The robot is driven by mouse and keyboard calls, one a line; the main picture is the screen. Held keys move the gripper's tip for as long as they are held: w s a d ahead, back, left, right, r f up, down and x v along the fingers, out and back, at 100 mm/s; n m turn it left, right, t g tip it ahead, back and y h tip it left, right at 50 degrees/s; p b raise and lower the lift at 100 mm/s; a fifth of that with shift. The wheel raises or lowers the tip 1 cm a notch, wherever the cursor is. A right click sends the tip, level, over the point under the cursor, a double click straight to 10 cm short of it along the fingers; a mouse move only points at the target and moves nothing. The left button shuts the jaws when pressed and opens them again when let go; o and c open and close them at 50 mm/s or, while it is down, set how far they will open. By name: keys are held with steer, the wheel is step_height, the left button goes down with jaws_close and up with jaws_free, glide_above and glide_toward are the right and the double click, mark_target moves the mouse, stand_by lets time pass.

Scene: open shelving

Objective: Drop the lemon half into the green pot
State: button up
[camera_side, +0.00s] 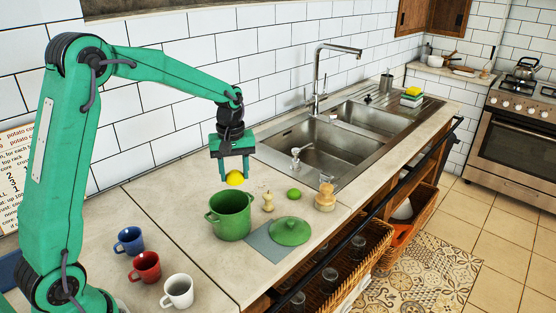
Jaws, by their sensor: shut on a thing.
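The lemon half (235,178) is a small yellow shape between the fingertips of my gripper (234,173). My gripper is shut on it and points down. The green pot (230,222) stands upright on the counter, open at the top, with its lid off. The lemon half appears just above the pot's back rim in the picture; its exact height and depth over the opening are hard to tell. The inside of the pot is mostly hidden. The green lid (290,231) lies on a grey board (262,246) right of the pot.
Blue (130,240), red (146,267) and white (178,291) mugs stand left of the pot. A wooden mill (268,202), a lime (294,193) and a jar (325,198) stand to its right. The sink (320,145) with its tall tap (318,80) is behind.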

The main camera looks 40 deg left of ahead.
mark_target(231, 177)
steer(key=s+d, duration=0.1)
steer(key=s+d+r, duration=0.1)
steer(key=s+d, duration=0.1)
steer(key=s, duration=0.1)
steer(key=shift+d+r, duration=0.3)
steer(key=shift+r, duration=0.05)
steer(key=shift+f, duration=0.15)
steer(key=shift+f, duration=2.85)
steer(key=o, duration=1)
steer(key=shift+o, duration=0.2)
steer(key=shift+w+r, duration=0.1)
steer(key=shift+r, duration=0.05)
